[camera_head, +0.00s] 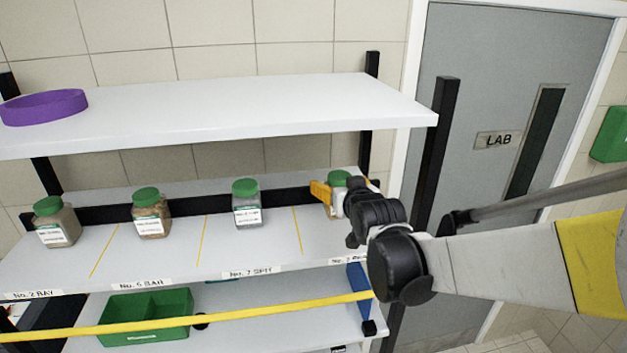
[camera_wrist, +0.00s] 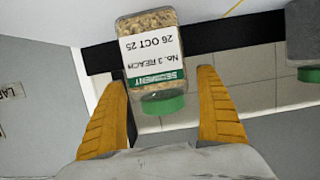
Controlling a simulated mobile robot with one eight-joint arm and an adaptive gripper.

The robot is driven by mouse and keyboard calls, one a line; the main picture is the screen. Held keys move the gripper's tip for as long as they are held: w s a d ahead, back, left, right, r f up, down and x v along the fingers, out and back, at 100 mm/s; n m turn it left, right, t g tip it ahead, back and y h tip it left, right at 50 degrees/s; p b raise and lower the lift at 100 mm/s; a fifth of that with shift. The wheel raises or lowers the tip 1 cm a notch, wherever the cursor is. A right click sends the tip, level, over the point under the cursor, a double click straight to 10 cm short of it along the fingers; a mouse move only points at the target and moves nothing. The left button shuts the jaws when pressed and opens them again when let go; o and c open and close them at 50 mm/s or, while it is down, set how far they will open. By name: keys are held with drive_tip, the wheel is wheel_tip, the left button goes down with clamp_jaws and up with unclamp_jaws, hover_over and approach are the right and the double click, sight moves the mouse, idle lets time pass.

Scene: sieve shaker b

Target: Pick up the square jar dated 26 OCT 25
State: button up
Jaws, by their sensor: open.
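The square jar dated 26 OCT 25 (camera_wrist: 150,22) appears upside down in the wrist view. It has a green lid, tan grainy contents and a white label reading SEDIMENT, No. 3 REACH, 26 OCT 25. In the head view its green lid (camera_head: 339,178) shows at the right end of the middle shelf, and my arm hides much of its body. My gripper (camera_wrist: 161,78) is open, with orange fingers on either side of the jar's lid end and a visible gap on each side. It also shows at the jar in the head view (camera_head: 332,192).
Three similar green-lidded jars stand left on the middle shelf (camera_head: 185,258): one grey-brown (camera_head: 57,228), one tan (camera_head: 151,222), one grey (camera_head: 247,212). The upper shelf (camera_head: 240,105) overhangs them and holds a purple ring (camera_head: 43,107). A black post (camera_head: 435,150) stands right.

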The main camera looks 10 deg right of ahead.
drive_tip(key=shift+s, duration=0.2)
drive_tip(key=shift+w, duration=0.1)
drive_tip(key=c, duration=1.5)
drive_tip(key=shift+r, duration=0.1)
